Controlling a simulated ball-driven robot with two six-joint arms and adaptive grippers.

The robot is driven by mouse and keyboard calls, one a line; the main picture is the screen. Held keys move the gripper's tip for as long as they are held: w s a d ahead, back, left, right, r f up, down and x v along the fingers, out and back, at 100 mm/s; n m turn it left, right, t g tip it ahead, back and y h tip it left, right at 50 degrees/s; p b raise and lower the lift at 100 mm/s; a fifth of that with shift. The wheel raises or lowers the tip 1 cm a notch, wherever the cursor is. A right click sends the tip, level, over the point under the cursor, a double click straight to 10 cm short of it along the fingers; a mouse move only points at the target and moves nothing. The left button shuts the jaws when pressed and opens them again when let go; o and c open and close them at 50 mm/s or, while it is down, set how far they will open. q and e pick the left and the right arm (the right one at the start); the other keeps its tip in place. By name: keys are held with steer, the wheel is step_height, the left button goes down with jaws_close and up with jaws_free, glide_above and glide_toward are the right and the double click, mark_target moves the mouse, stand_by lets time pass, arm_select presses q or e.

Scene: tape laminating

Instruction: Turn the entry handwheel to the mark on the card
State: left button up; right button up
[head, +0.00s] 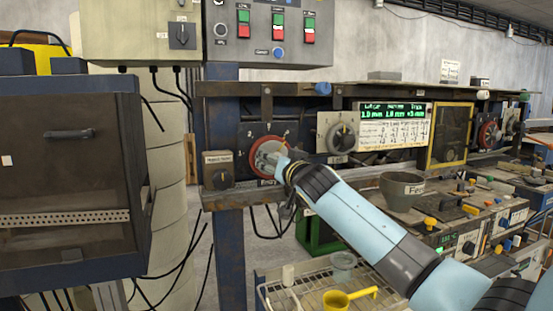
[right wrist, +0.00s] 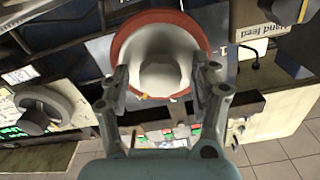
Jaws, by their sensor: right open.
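The entry handwheel (head: 257,147) is a red-rimmed wheel with a pale hub, on the left part of the machine's front, with marks and numerals on the plate around it. In the right wrist view its red rim (right wrist: 165,16) faces the camera. My right gripper (head: 272,160) is at the handwheel. In the right wrist view its open fingers (right wrist: 162,72) stand on either side of the pale hub; I cannot tell whether they touch it. The card (head: 392,131) is a white sheet with handwritten rows below a green display. Its writing is too small to read surely. My left gripper is out of view.
A dark knob (head: 342,138) on a grey dial plate sits right of the handwheel. A grey cup (head: 401,190) stands on the ledge near my right arm. A wire rack (head: 305,293) is below.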

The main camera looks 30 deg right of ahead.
steer(key=shift+c, duration=0.4)
steer(key=c, duration=1.1)
steer(key=shift+n, duration=0.3)
steer(key=n+p, duration=0.1)
steer(key=n, duration=0.2)
steer(key=shift+n+p, duration=0.5)
steer(key=shift+n, duration=1.5)
steer(key=o, duration=1.2)
